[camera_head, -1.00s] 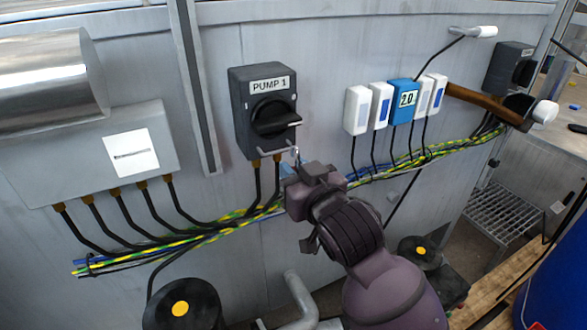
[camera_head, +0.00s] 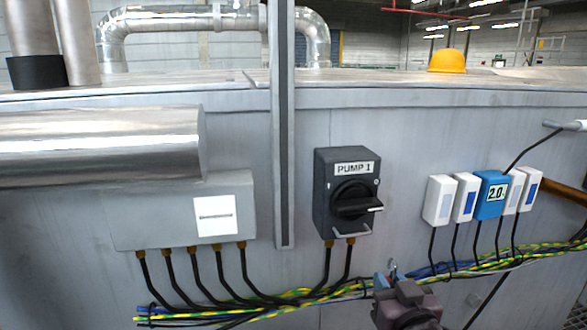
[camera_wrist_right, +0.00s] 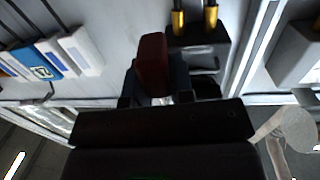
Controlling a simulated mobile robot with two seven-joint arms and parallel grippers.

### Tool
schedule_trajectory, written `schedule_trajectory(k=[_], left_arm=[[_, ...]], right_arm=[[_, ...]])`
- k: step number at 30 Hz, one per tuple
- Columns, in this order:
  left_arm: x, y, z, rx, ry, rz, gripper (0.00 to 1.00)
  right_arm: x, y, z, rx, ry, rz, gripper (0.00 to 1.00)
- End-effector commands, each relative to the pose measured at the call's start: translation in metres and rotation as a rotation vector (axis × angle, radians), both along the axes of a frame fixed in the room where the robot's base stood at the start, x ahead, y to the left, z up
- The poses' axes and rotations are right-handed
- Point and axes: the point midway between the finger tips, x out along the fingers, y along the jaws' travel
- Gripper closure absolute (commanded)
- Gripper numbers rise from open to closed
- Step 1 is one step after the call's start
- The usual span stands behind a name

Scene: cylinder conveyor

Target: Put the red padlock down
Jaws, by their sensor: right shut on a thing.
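The red padlock (camera_wrist_right: 152,65) shows in the right wrist view as a dark red block between the fingers of my right gripper (camera_wrist_right: 155,85), which is shut on it. In the head view my right gripper (camera_head: 393,278) is at the bottom, below and right of the PUMP 1 switch (camera_head: 347,195). A small metal loop, perhaps the shackle, sticks up at its tips; the padlock's body is not clear there. The switch box also shows in the right wrist view (camera_wrist_right: 200,52), with a gap that I cannot judge. My left gripper is in neither view.
Yellow-green and blue cables (camera_head: 290,300) run along the grey wall behind the gripper. White and blue modules (camera_head: 492,195) are to the right, and a grey box (camera_head: 185,212) is to the left. A yellow helmet (camera_head: 447,61) sits on the flat top above.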

Motion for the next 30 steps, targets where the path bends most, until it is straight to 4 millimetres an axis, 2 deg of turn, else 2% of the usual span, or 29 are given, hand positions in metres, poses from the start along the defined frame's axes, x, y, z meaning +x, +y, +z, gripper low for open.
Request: schedule_trajectory(k=[1,6,9,12,23,30], left_arm=[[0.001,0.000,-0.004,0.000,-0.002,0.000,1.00],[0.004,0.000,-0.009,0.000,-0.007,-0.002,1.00],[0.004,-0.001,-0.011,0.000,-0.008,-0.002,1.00],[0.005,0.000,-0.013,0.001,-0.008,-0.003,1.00],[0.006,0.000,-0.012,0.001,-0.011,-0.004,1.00],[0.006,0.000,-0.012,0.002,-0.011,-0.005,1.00]], right_arm=[[-0.004,-0.007,-0.020,0.001,0.009,-0.018,1.00],[-0.017,-0.026,-0.069,0.003,0.009,-0.070,1.00],[-0.025,-0.032,-0.088,0.002,0.007,-0.090,1.00],[-0.031,-0.035,-0.099,0.002,0.004,-0.099,1.00],[-0.034,-0.036,-0.103,0.001,0.000,-0.099,1.00],[-0.036,-0.019,-0.088,-0.003,-0.002,-0.015,1.00]])
